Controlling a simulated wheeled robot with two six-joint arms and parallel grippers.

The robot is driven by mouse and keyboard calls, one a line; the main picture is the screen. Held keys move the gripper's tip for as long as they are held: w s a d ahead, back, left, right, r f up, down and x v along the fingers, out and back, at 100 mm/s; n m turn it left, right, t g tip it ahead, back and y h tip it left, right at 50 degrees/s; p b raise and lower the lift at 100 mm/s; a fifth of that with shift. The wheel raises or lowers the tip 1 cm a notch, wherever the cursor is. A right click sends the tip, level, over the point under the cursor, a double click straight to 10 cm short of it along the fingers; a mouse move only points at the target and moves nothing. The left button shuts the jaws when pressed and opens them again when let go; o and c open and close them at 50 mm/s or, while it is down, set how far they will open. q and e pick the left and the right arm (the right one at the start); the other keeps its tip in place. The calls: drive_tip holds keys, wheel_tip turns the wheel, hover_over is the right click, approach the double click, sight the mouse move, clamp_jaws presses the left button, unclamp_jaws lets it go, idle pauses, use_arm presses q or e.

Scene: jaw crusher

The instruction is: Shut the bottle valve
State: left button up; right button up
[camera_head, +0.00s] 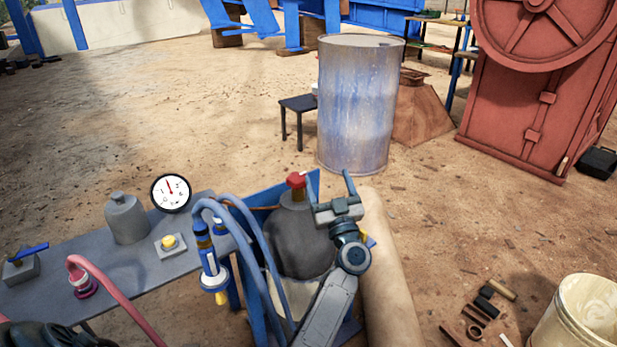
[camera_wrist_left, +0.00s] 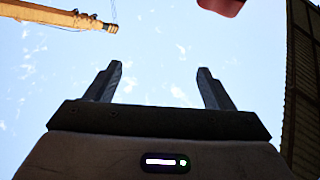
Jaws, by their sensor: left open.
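The knob does not appear between the fingers. In the left wrist view the open fingers (camera_wrist_left: 159,80) frame only sky, and a red part, likely the knob (camera_wrist_left: 222,5), is cut off at the top edge. My right gripper is not in view.
A grey bench (camera_head: 60,283) carries a gauge (camera_head: 170,193), a yellow button (camera_head: 169,242), a grey canister (camera_head: 125,218) and a blue-handled lever (camera_head: 27,254). Blue hoses (camera_head: 255,235) loop close left of the bottle. A blue drum (camera_head: 358,105) stands behind on open ground.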

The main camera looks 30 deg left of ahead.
sight(293, 173)
use_arm(q)
drive_tip(key=w+a+f+n+g, duration=0.1)
drive_tip(key=a+g, duration=0.2)
drive_tip(key=g, duration=0.1)
drive_tip(key=w+a+f+n+g, duration=0.1)
drive_tip(key=a+n+g, duration=0.1)
drive_tip(key=a+g, duration=0.2)
drive_tip(key=w+a+f+n+g+b, duration=0.1)
drive_tip(key=a+n+g, duration=0.1)
drive_tip(key=a+g, duration=0.2)
drive_tip(key=shift+a+f, duration=0.1)
drive_tip(key=shift+f, duration=0.1)
drive_tip(key=shift+w+a, duration=0.2)
drive_tip(key=shift+a, duration=0.5)
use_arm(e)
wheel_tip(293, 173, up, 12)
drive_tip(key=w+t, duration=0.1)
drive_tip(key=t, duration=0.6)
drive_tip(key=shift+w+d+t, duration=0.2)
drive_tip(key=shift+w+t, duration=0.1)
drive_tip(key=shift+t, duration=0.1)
use_arm(q)
drive_tip(key=shift+c, duration=0.3)
